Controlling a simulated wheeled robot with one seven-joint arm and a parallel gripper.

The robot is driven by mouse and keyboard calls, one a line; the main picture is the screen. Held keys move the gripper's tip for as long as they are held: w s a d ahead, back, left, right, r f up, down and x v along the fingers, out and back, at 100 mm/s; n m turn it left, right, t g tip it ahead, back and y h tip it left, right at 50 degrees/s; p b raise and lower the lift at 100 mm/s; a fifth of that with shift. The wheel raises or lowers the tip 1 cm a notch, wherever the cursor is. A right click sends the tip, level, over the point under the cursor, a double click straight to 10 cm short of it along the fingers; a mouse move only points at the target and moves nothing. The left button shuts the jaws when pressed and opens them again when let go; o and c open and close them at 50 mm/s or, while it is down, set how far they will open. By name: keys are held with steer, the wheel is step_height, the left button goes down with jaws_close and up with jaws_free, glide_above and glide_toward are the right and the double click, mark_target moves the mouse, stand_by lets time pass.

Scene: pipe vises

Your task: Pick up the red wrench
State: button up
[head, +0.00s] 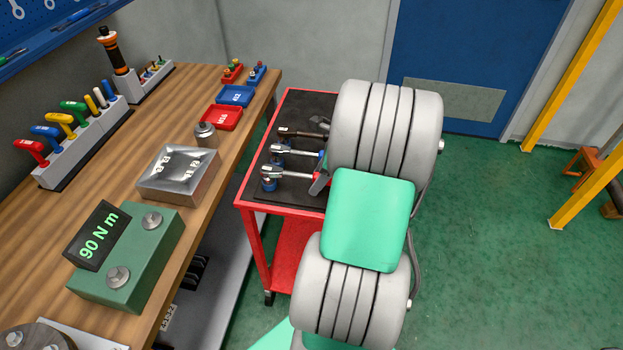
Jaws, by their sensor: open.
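The red wrench (288,173) lies on the dark top of the red trolley, nearest of several wrenches. It has a silver round head at left and a red band at right. Its right end is hidden behind my arm. A wrench with a blue band (298,152) and a dark-handled one (296,131) lie farther back. My gripper (319,183) is mostly hidden behind my arm. A grey finger part shows beside the red wrench's right end; I cannot tell whether it touches. The jaws are open, and no held object shows.
The red trolley (243,196) stands right of the wooden bench (105,190). The bench holds a green torque tester (150,255), a metal block (178,190), red and blue trays, and a rack of coloured-handled tools (85,140).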

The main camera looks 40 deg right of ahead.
steer(key=shift+w+a+f, duration=0.1)
steer(key=shift+f, duration=0.2)
jaws_close()
steer(key=shift+r, duration=0.1)
stand_by(1.1)
